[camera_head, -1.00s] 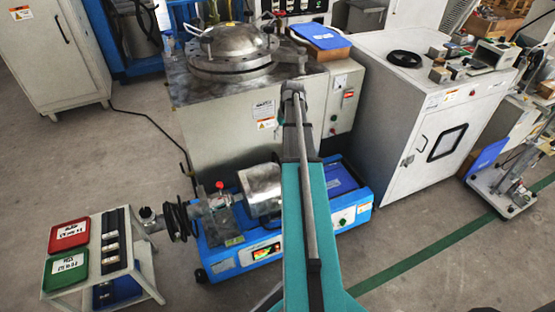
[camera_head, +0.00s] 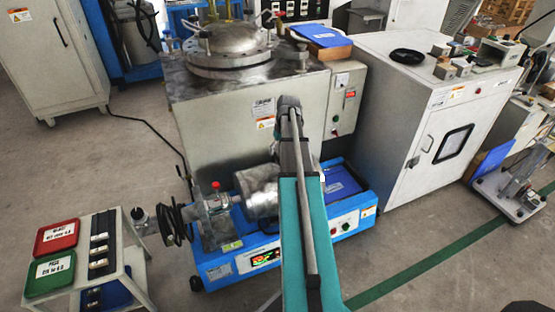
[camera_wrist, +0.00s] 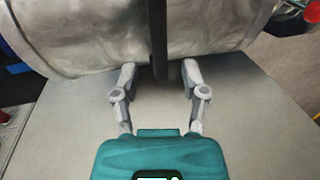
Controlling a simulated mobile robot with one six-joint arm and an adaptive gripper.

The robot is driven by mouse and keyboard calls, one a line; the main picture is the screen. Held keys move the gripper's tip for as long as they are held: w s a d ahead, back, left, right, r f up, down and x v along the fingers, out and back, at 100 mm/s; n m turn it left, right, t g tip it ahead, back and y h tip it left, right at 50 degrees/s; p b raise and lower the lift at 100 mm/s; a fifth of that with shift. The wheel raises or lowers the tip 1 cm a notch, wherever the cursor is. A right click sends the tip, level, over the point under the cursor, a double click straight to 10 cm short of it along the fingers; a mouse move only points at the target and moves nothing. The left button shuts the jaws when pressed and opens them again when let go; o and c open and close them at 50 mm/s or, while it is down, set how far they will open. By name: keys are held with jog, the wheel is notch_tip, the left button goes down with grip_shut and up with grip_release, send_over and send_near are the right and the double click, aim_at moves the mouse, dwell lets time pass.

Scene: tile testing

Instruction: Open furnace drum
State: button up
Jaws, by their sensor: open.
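The furnace drum (camera_head: 258,190) is a dull silver cylinder lying on a blue bench machine (camera_head: 215,272) in the head view, partly hidden by my arm. In the wrist view a large grey metal cylinder (camera_wrist: 85,40), seemingly the drum, fills the top. A dark upright bar (camera_wrist: 158,38) crosses in front of it and ends between my fingertips. My gripper (camera_wrist: 160,75) is open, one finger on each side of the bar's lower end, with gaps on both sides. In the head view my gripper is hidden behind my arm. Whether the bar is joined to the drum is unclear.
A grey furnace cabinet with a domed metal lid (camera_head: 228,45) stands behind the machine. A white cabinet (camera_head: 400,140) is at right. A small stand with a red panel (camera_head: 57,237) and a green panel (camera_head: 50,274) is at left. The floor at lower right is clear.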

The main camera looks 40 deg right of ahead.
jog(key=shift+w+a+f+b, duration=0.1)
jog(key=shift+a+f+b, duration=0.1)
jog(key=shift+f+b, duration=0.75)
jog(key=shift+f, duration=0.1)
grip_shut()
